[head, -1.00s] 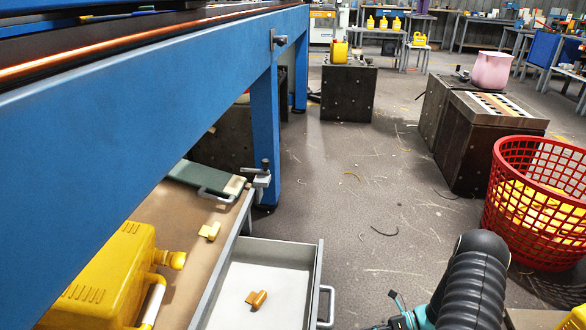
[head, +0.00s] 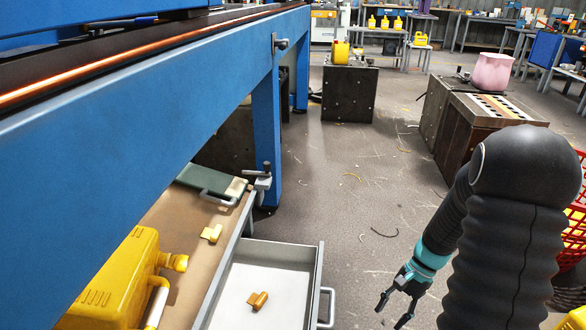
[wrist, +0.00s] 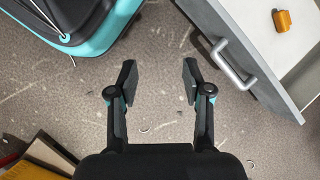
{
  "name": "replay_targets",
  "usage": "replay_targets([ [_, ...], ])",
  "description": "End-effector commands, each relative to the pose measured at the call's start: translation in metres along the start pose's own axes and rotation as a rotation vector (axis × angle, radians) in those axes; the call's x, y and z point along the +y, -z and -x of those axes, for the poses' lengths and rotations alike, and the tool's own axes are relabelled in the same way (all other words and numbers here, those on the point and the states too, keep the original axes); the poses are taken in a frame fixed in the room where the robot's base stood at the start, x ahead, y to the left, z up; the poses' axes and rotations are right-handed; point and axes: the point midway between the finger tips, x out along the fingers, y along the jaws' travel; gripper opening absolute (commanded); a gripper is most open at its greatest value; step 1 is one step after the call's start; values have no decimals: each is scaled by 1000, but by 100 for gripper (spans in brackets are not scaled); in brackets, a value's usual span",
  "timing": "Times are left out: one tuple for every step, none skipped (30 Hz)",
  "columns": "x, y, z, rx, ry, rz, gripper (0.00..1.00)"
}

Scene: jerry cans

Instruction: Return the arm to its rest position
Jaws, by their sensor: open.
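My gripper (head: 393,308) is open and empty at the lower right of the head view, above the floor and to the right of the open drawer (head: 303,262). In the wrist view my gripper (wrist: 158,84) shows two spread fingers with only bare floor between them. The drawer handle (wrist: 233,65) is to the right of the fingers, apart from them. My black-sleeved arm fills the right side of the head view.
A small orange piece (head: 257,301) lies in the drawer. A yellow jerry can (head: 112,283) lies on the shelf beside it. A red basket (head: 577,222) is partly hidden behind my arm. Dark blocks (head: 349,93) stand farther back. The middle floor is clear.

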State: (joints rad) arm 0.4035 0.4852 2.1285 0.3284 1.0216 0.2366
Motion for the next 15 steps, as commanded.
replay_targets([
  [0, -12, 13, 40, -11, 57, 50],
  [1, -18, 19, 62, -19, 90, 50],
  [2, -25, 27, 92, -29, 135, 50],
  [2, -31, 32, 113, -37, 166, 50],
  [3, -37, 38, 134, -46, 199, 50],
  [4, -45, 45, 163, -56, 239, 50],
  [5, -51, 50, 184, -64, 269, 50],
  [6, -57, 56, 206, -72, 299, 50],
  [7, -65, 62, 234, -82, 337, 50],
  [8, -70, 67, 255, -90, 365, 50],
  [8, -76, 72, 276, -97, 390, 50],
  [10, -85, 78, 304, -107, 426, 50],
  [10, -90, 83, 326, -114, 451, 50],
  [11, -96, 88, 347, -120, 474, 50],
  [13, -104, 93, 375, -129, 507, 50],
])
